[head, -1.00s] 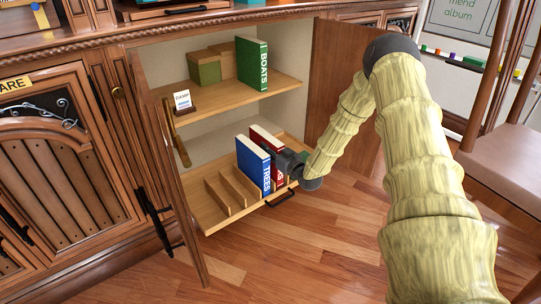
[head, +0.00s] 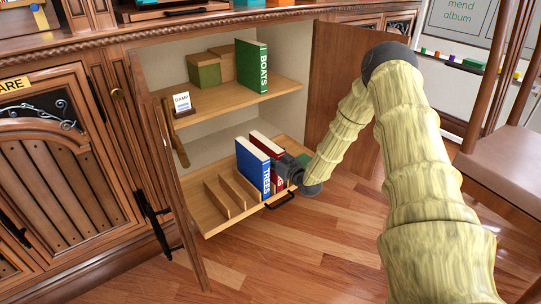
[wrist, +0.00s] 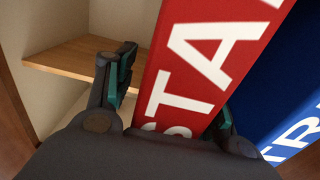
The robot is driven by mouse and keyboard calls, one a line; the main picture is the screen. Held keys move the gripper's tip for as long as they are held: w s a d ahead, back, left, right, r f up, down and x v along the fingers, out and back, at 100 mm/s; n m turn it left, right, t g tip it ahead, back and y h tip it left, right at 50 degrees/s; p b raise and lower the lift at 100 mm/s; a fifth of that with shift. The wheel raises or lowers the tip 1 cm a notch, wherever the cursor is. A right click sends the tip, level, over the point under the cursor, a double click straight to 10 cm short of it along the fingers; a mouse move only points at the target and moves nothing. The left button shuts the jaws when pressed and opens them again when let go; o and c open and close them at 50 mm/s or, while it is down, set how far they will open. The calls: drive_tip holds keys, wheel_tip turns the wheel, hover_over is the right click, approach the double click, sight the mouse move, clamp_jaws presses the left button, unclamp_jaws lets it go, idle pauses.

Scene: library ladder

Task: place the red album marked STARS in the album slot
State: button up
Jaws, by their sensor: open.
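The red album (head: 267,144) marked STARS stands upright on the lower pull-out shelf, right beside the blue album. In the wrist view its red spine (wrist: 200,65) fills the middle. My gripper (head: 283,167) is at the spine, low at the front. Its fingers are open, one left of the spine and one at its right edge by the blue album (wrist: 178,97). The left finger shows a gap to the spine; contact of the right finger cannot be told. Wooden dividers (head: 224,198) form slots left of the albums. The album's foot is hidden behind my gripper.
The blue album (head: 250,166) marked TREES is close on the left. A green album (head: 252,66) marked BOATS, boxes (head: 204,73) and a DAMP sign (head: 182,105) are on the upper shelf (head: 232,99). Open cabinet doors flank the space; a chair (head: 505,165) stands right.

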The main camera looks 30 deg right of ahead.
drive_tip(key=s+p, duration=0.6)
drive_tip(key=s, duration=0.6)
drive_tip(key=s+a+f+m+g, duration=0.1)
drive_tip(key=s+a+f+g, duration=0.4)
drive_tip(key=s+a+f, duration=0.4)
drive_tip(key=s+a+f+g, duration=0.4)
drive_tip(key=a+f, duration=0.2)
drive_tip(key=a, duration=0.5)
drive_tip(key=s+a+f+g, duration=0.1)
drive_tip(key=s+a+g, duration=0.1)
drive_tip(key=s, duration=0.7)
drive_tip(key=s+a+f+g, duration=0.1)
drive_tip(key=s+a+g, duration=0.2)
drive_tip(key=s, duration=0.6)
drive_tip(key=s+a+f+g+h, duration=0.1)
drive_tip(key=s+a+g, duration=0.2)
drive_tip(key=s, duration=0.7)
drive_tip(key=shift+a+f+g, duration=0.25)
drive_tip(key=shift+g, duration=0.25)
drive_tip(key=shift+w, duration=0.1)
